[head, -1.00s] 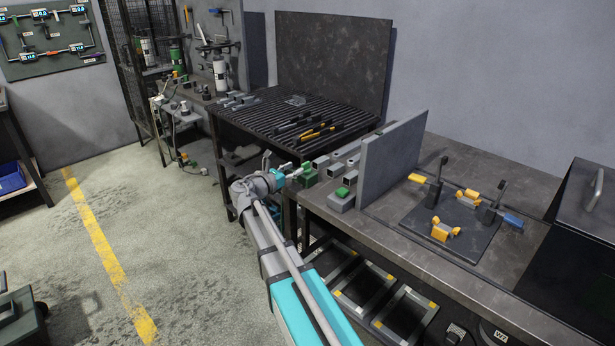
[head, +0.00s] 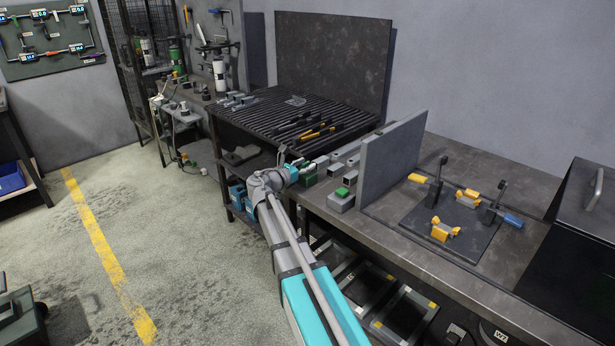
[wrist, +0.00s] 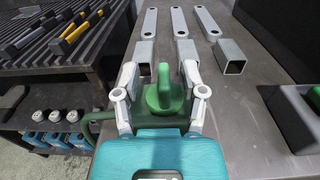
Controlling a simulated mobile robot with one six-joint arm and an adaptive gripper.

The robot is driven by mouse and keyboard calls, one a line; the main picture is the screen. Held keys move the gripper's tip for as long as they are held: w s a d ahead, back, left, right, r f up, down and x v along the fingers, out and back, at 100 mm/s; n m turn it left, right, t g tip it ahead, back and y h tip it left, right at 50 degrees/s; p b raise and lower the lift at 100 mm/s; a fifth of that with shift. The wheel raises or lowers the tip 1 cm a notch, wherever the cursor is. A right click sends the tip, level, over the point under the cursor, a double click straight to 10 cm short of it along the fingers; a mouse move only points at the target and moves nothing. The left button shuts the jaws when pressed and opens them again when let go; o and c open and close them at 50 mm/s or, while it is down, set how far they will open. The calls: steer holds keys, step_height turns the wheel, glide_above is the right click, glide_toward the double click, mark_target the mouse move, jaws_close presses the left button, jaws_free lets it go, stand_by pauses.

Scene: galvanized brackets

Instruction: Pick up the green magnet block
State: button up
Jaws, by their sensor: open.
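The green magnet block (wrist: 163,96) stands on the grey metal bench and has an upright green knob on top. In the wrist view it lies between the two pale fingers of my gripper (wrist: 160,78). The fingers are apart, one on each side, with a gap visible beside the knob. The teal gripper body hides the block's near lower part. In the head view my gripper (head: 297,165) is at the bench's left end, by the block (head: 308,180), which is partly hidden.
A grey block with a green top (head: 341,199) stands to the right, before an upright grey panel (head: 392,165). Square tube pieces (wrist: 232,58) and flat bars (wrist: 207,24) lie beyond. A slatted table (head: 270,118) with clamps adjoins at left.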

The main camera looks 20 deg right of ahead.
jaws_close()
steer(key=shift+r, duration=0.1)
stand_by(0.6)
step_height(320, 180, up, 3)
steer(key=p, duration=0.3)
steer(key=shift+r, duration=0.15)
steer(key=s+a+r+p, duration=0.3)
steer(key=s+r+p, duration=0.6)
steer(key=s, duration=0.4)
steer(key=shift+s+a+r+p, duration=0.25)
steer(key=shift+a+p, duration=0.15)
steer(key=shift+p, duration=0.1)
